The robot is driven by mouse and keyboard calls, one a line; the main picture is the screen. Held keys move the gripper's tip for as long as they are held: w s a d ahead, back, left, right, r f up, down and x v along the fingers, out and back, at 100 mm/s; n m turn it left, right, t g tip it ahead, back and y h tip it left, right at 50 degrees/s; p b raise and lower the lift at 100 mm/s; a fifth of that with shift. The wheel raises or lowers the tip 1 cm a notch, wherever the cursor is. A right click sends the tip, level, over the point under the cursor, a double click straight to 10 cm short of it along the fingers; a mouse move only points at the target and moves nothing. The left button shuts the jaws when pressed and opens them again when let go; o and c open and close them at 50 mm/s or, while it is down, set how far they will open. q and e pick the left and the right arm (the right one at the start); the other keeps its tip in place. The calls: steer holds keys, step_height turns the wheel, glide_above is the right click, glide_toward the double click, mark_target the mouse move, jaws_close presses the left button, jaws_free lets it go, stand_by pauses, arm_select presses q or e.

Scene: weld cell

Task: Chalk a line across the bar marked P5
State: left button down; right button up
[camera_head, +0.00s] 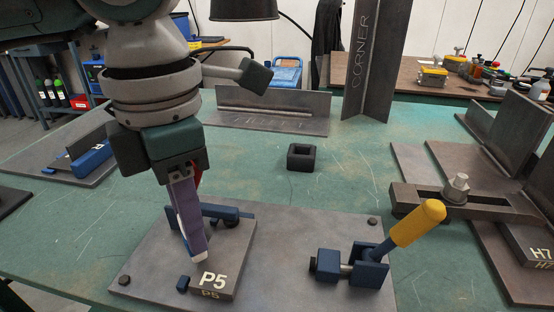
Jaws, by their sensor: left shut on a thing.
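The bar marked P5 (236,258) is a dark grey steel piece lying on a grey plate (290,240), with white P5 lettering on its near end. My left gripper (183,178) is above and left of the bar, shut on a purple chalk holder (187,215). The holder points down, slightly tilted, with a white chalk tip (200,256) at the lower end. The tip is close to the bar, just behind the lettering; I cannot tell whether it touches. The holder and gripper hide part of the bar's left side. My right gripper is not in view.
A blue clamp with a yellow handle (418,222) stands right of the bar. Blue hardware (230,214) sits behind the bar, and a small blue stop (183,283) at its near left. A black square block (301,157) lies farther back. An H7 fixture (530,245) is at right.

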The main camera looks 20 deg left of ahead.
mark_target(240, 268)
arm_select(q)
steer(key=shift+f+b, duration=0.35)
steer(key=shift+f, duration=0.05)
stand_by(0.5)
steer(key=shift+d, duration=0.15)
steer(key=shift+w+d+r, duration=0.1)
steer(key=shift+d, duration=0.2)
steer(key=shift+d, duration=0.2)
steer(key=shift+w+d+b, duration=0.2)
steer(key=shift+d+b, duration=0.2)
steer(key=shift+d, duration=0.25)
steer(key=shift+w+d, duration=0.1)
steer(key=shift+d, duration=0.25)
steer(key=shift+d, duration=0.45)
steer(key=shift+w+d+b, duration=0.15)
steer(key=shift+d+b, duration=0.1)
steer(key=shift+b, duration=0.15)
